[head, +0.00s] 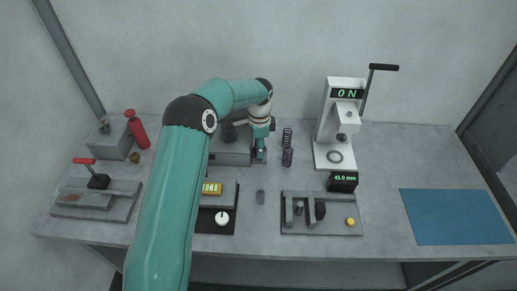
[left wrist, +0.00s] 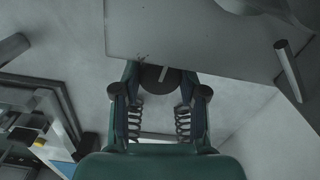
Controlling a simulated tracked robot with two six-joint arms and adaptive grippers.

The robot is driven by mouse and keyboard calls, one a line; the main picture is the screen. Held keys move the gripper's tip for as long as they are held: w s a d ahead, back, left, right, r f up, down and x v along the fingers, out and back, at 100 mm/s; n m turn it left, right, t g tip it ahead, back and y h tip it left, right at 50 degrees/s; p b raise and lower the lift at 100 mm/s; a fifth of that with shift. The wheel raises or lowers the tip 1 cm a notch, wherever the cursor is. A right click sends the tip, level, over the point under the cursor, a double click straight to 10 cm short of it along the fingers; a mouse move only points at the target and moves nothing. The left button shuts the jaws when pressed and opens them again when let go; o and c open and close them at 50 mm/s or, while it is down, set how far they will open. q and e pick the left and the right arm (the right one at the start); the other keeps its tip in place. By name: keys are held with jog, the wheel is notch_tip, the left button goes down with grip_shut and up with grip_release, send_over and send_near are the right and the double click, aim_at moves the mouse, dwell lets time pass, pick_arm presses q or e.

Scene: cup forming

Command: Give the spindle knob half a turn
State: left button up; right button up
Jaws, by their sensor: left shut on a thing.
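The spindle knob (left wrist: 161,79) is a dark round knob with a pale pointer line, on the side of a grey block (left wrist: 195,35) in the left wrist view. The line stands nearly upright there, leaning slightly right. My left gripper (left wrist: 160,84) has its two fingers on either side of the knob and is shut on it. In the head view my left gripper (head: 261,154) is at the right end of the grey machine (head: 230,157) at the back of the bench. The knob is hidden there behind the gripper. My right gripper is in neither view.
A white press (head: 341,105) showing "0 N" is further right, with a 45.0 mm display (head: 342,182). A fixture plate (head: 322,226) lies in front, and a blue mat (head: 455,216) at the right.

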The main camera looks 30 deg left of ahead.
pick_arm(q)
jog(key=shift+n+b, duration=0.3)
jog(key=shift+n, duration=0.7)
jog(key=o, duration=1.1)
jog(key=shift+o, duration=0.2)
jog(key=shift+r, duration=0.1)
jog(key=shift+r, duration=0.25)
notch_tip(320, 180, up, 11)
jog(key=shift+r, duration=0.1)
